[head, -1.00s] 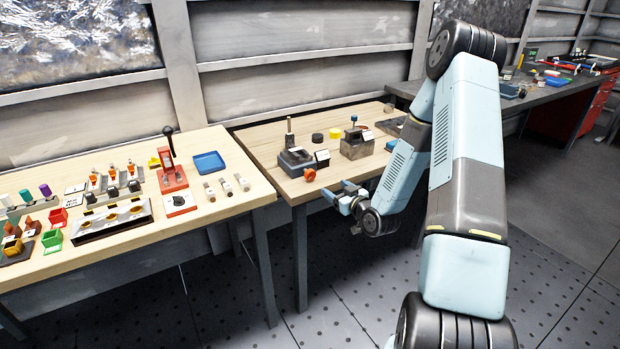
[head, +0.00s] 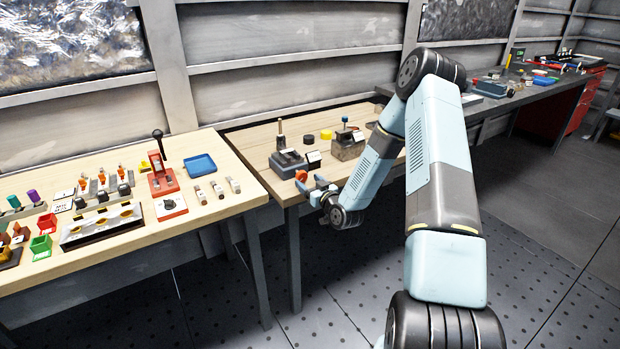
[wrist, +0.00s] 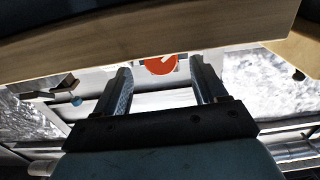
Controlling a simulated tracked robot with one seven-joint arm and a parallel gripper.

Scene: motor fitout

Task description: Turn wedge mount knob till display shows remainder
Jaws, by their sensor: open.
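A dark grey block mount (head: 287,163) with an upright post stands near the front edge of the middle table. An orange-red round knob (head: 301,176) is on its front side, and a small pale display plate (head: 313,156) stands beside it. My gripper (head: 312,184) is open and empty, just in front of the table edge, close to the knob. In the wrist view, the orange-red knob (wrist: 160,65), with a white pointer mark, shows between the two fingers and beyond their tips. The fingers look apart from it. The display's writing is too small to read.
A second, brown-grey block (head: 347,148) with a blue-topped post stands to the right, with yellow and black round pieces behind. The table's front edge (head: 290,199) is close to my gripper. The left table (head: 235,204) holds several other fixtures. The floor in front is clear.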

